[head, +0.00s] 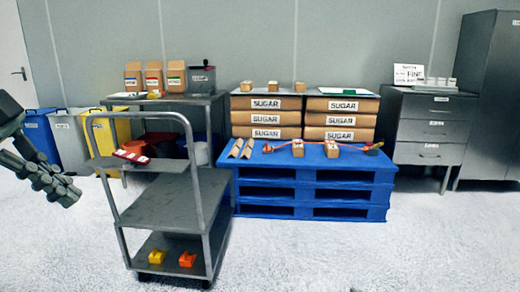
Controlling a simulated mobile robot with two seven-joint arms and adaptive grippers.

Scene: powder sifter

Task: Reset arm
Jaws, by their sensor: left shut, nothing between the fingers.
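My left gripper (52,186) hangs at the left edge of the head view, in front of the bins. It is shut and empty, and it touches nothing that I can see. My left arm comes in from the left edge. My right gripper is not in view.
A grey cart (170,205) stands ahead, with small yellow and orange pieces on its lowest shelf. Behind are blue, white and yellow bins (40,133), a bench (187,97), and sugar sacks (265,118) on a blue pallet (315,180). A drawer cabinet (430,128) stands right. The foreground floor is clear.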

